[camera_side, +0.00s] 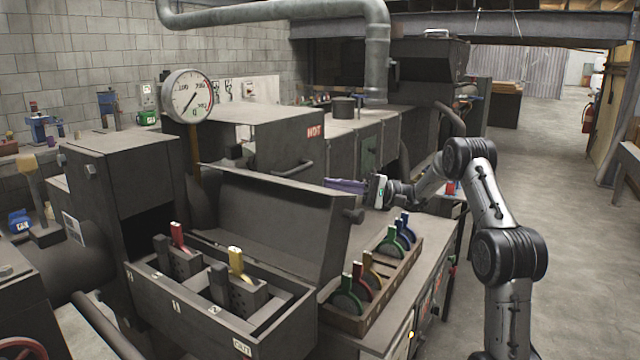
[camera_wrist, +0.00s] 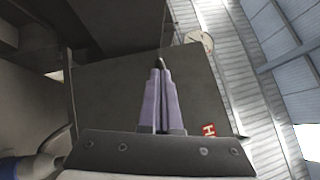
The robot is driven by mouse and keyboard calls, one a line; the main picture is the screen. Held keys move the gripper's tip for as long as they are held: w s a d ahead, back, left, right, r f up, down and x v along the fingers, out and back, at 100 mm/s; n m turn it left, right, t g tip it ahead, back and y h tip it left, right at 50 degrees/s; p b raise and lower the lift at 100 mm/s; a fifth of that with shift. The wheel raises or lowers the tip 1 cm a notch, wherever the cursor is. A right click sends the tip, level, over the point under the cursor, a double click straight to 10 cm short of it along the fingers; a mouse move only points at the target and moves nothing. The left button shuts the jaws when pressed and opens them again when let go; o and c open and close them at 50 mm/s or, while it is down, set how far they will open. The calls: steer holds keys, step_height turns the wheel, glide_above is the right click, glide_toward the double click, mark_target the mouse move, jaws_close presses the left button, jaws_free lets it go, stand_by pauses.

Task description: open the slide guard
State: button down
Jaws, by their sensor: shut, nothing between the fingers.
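A long dark metal panel (camera_side: 275,228), which looks like the slide guard, stands tilted back along the open-topped box (camera_side: 225,300); I cannot be sure it is the guard. A short round stub (camera_side: 353,215) sticks out at its right end. My gripper (camera_side: 328,183) has purple fingers, shut and empty, pointing left just above and behind the panel's upper right corner. I cannot tell whether they touch it. In the wrist view the closed fingers (camera_wrist: 160,66) point towards a dark boxy housing (camera_wrist: 205,90) with a red label. The panel cannot be made out clearly there.
The box holds upright blocks with a red tab (camera_side: 178,235) and a yellow tab (camera_side: 236,262). A wooden rack (camera_side: 347,323) of coloured discs stands at the right. A housing marked HOT (camera_side: 275,125) with a bar handle (camera_side: 290,170) and a dial gauge (camera_side: 190,97) stand behind.

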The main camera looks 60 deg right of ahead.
steer(key=w+a+r, duration=0.3)
steer(key=w+a, duration=0.3)
steer(key=a, duration=0.3)
steer(key=shift+a, duration=0.3)
steer(key=a+r+n+g, duration=0.1)
steer(key=a+r+n, duration=0.1)
steer(key=r, duration=0.1)
steer(key=shift+a+r+g+h, duration=0.15)
steer(key=shift+a+g+h, duration=0.25)
